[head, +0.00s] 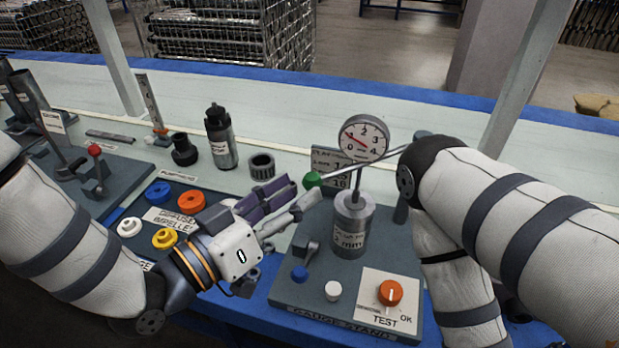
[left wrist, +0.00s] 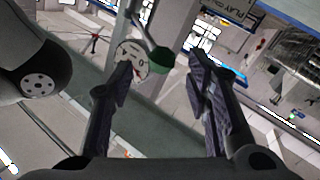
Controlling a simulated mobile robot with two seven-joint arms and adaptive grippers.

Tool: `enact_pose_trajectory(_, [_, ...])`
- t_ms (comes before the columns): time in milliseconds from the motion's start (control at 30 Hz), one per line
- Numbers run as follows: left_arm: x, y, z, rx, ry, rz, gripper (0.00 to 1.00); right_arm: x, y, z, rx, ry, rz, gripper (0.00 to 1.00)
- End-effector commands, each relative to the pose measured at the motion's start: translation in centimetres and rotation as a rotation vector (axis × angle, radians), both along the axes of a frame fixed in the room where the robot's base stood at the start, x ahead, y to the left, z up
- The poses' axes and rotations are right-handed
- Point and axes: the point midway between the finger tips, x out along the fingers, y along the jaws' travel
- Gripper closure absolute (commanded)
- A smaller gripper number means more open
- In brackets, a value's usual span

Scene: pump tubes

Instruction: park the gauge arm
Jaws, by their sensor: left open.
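The gauge stand (head: 285,299) is a dark board at the front right. Its round dial gauge (head: 363,138) stands on a thin rod above a grey cylinder (head: 352,225). A thin gauge arm (head: 352,165) runs near the rod and ends at left in a green knob (head: 313,180). My left gripper (head: 292,194) is open, its fingers pointing at the knob from the lower left. In the left wrist view, the green knob (left wrist: 159,61) shows between the open fingertips, nearer the left one; contact cannot be told. My right gripper is not in view; only my right arm shows.
A label plate (head: 329,160) stands behind the cylinder. An orange dial switch (head: 390,292) sits on the TEST panel. At left is an impeller tray (head: 134,216) with coloured rings.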

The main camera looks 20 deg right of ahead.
Motion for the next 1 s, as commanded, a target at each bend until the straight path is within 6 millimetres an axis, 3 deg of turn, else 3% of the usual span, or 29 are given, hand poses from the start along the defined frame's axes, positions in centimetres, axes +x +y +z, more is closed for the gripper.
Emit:
enact_pose_trajectory(200, [1.8, -3.5, -0.1, 0.0, 0.0, -0.001, 0.56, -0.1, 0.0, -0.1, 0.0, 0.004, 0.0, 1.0])
enact_pose_trajectory(533, [2.3, -4.2, -0.1, 0.001, 0.003, 0.001, 0.56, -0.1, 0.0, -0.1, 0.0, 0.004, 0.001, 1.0])
enact_pose_trajectory(567, [2.3, -4.1, -0.1, 0.001, 0.003, 0.001, 0.58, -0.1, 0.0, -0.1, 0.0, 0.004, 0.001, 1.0])
enact_pose_trajectory(700, [2.3, -4.1, -0.1, 0.001, 0.003, 0.001, 0.9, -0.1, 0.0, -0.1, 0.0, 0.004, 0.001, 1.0])
enact_pose_trajectory(767, [2.3, -4.1, -0.1, 0.002, 0.002, 0.001, 1.0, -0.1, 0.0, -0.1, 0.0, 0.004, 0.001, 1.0])
enact_pose_trajectory(1000, [2.4, -4.0, -0.1, 0.002, 0.002, -0.002, 1.0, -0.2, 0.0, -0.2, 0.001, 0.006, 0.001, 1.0])
